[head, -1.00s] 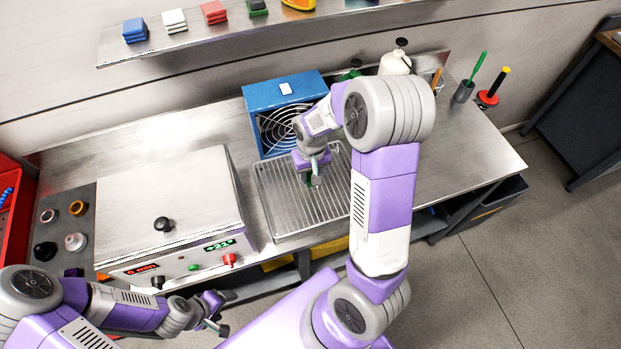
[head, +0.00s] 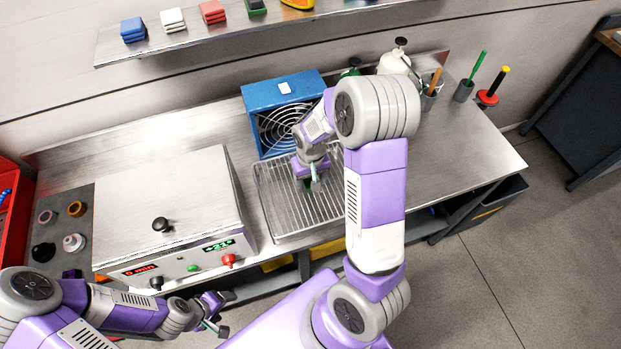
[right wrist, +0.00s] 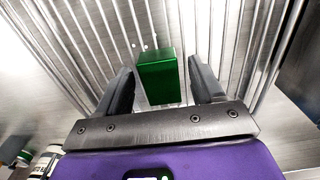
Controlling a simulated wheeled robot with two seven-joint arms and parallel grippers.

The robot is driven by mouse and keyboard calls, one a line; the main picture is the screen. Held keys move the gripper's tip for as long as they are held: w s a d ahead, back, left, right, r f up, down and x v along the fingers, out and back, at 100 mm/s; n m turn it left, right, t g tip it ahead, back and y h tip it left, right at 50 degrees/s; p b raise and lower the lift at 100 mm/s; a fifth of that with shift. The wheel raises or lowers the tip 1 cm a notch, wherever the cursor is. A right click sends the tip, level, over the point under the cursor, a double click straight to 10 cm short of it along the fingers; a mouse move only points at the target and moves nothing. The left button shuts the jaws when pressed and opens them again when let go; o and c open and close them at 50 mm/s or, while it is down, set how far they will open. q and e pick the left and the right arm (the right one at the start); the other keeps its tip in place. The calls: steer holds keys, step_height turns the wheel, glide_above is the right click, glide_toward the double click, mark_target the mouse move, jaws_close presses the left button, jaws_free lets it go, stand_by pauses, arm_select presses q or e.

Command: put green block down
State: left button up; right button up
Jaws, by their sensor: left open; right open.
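The green block (right wrist: 160,78) sits on the ridged metal rack in the right wrist view, between the two fingers of my right gripper (right wrist: 160,90). Both fingers stand apart from it, with a gap on each side. In the head view my right gripper (head: 312,178) is over the rack (head: 275,205), in front of the blue fan box (head: 283,100); the block is mostly hidden there by the gripper. My left gripper (head: 216,314) is open and empty at the lower left, in front of the metal box.
A metal box (head: 165,205) with displays and knobs stands left of the rack. A white bottle (head: 394,65) and several holders with tools stand at the back right. The bench right of the rack (head: 450,155) is clear. A shelf (head: 260,32) with coloured stacks runs above.

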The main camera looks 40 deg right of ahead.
steer(key=shift+r, duration=0.1)
steer(key=shift+w+r, duration=0.1)
steer(key=shift+r, duration=0.2)
step_height(320, 180, up, 12)
steer(key=p, duration=0.1)
steer(key=shift+f+p, duration=0.25)
steer(key=shift+p, duration=0.1)
